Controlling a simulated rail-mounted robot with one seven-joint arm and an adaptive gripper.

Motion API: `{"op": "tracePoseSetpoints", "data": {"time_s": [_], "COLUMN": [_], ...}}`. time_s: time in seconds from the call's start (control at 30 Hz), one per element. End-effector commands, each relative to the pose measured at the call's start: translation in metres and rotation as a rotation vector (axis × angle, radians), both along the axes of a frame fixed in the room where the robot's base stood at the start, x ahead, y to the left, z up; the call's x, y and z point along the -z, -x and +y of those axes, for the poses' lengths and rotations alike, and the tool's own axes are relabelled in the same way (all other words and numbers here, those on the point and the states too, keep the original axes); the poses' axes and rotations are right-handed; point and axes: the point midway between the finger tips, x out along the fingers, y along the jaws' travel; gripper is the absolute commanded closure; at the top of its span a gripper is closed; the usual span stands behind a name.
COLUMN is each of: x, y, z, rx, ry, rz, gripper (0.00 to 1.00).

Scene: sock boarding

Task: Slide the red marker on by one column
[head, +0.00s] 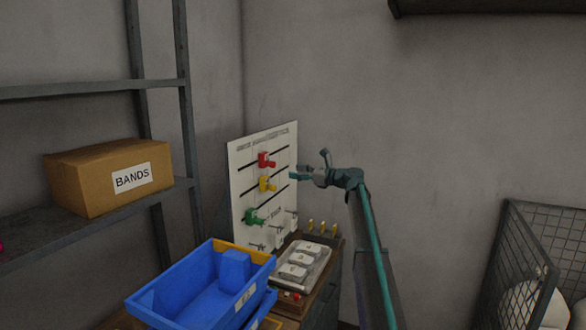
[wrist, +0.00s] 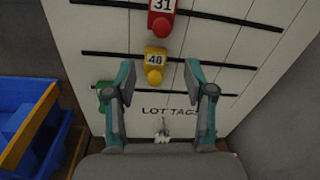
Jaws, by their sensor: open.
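The red marker (head: 265,160) sits on the top slot of the white board (head: 237,190). In the wrist view the red marker (wrist: 162,14) bears the number 31 and is partly cut off by the top edge. The yellow marker (wrist: 155,66), numbered 40, sits on the middle slot below it. The green marker (head: 253,216) is on the lowest slot, further left, and is mostly hidden behind a finger in the wrist view. My gripper (head: 308,168) is open and empty, in front of the board and to its right in the head view.
A blue bin (head: 165,297) stands in front of the board at the lower left. Tags hang on hooks under the words LOT TAGS. A BANDS box (head: 95,188) sits on the left shelf.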

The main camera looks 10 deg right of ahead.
Motion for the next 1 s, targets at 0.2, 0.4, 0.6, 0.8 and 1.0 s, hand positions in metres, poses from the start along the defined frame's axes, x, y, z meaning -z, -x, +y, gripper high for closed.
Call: {"op": "tracePoseSetpoints", "data": {"time_s": [0.2, 0.4, 0.6, 0.8, 1.0], "x": [-0.013, -0.015, -0.014, -0.013, -0.011], "y": [-0.011, -0.031, -0.053, -0.067, -0.072], "z": [0.017, 0.04, 0.066, 0.083, 0.089], "rx": [-0.004, -0.005, -0.005, -0.004, -0.003], "ry": [-0.025, -0.023, -0.024, -0.022, -0.023], "rz": [0.009, 0.008, 0.009, 0.007, 0.007], "gripper": [0.46, 0.46, 0.46, 0.46, 0.46]}}
